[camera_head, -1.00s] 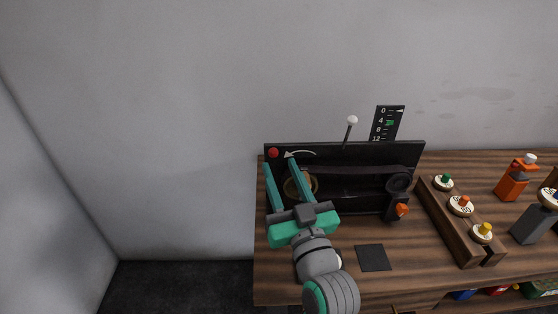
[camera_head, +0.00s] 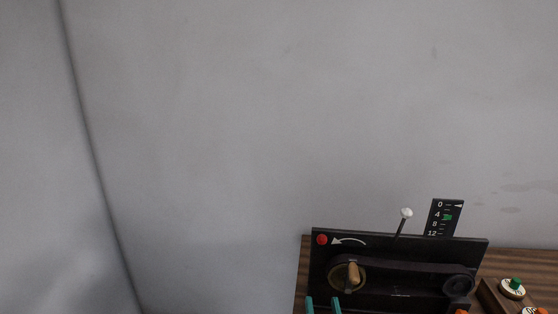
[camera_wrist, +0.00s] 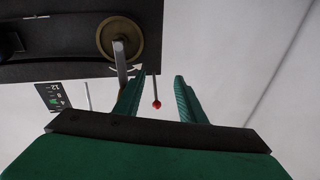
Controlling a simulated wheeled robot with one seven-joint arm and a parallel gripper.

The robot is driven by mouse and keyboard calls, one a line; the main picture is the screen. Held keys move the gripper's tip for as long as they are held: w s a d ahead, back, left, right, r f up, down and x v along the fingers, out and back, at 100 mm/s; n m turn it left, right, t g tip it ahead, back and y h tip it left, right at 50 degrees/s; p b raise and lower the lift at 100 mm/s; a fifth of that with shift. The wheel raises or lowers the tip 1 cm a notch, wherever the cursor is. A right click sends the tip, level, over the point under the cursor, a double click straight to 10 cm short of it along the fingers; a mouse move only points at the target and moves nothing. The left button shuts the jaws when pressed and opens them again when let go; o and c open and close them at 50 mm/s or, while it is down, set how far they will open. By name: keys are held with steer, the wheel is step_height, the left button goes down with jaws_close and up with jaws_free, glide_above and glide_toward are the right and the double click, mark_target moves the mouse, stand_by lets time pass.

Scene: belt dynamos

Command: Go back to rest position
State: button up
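My gripper (camera_head: 323,306) shows only its two teal fingertips at the bottom edge of the head view, in front of the dynamo's black panel (camera_head: 408,247). The fingers are apart with nothing between them. In the wrist view my gripper (camera_wrist: 158,98) is also open and empty. The brass crank wheel (camera_head: 347,277) with its wooden handle (camera_head: 353,273) is above the fingertips in the head view. In the wrist view the wheel (camera_wrist: 112,38) and its crank arm are near the left finger; I cannot tell whether they touch.
A dark belt links the wheel to a black pulley (camera_head: 458,286). A white-tipped lever (camera_head: 406,213) and a scale plate (camera_head: 443,217) rise behind the panel. A wooden rack (camera_head: 494,297) with a green-knobbed spool (camera_head: 513,288) stands at right. The wall side at left is clear.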

steer(key=s+a+f+g+h, duration=0.1)
steer(key=s+a+f, duration=0.1)
steer(key=s+f, duration=0.6)
steer(key=s+a+f+g+h, duration=0.1)
steer(key=s+a+f, duration=0.1)
steer(key=s+f, duration=0.6)
steer(key=s+a+f+g, duration=0.1)
steer(key=s+a+f, duration=0.2)
steer(key=s, duration=0.5)
steer(key=s+a+f+n+g+y, duration=0.1)
steer(key=s+a+f, duration=0.2)
steer(key=s, duration=0.6)
steer(key=shift+s+f+y, duration=0.15)
steer(key=shift+f+y, duration=0.15)
steer(key=shift+f, duration=0.4)
steer(key=shift+d, duration=0.1)
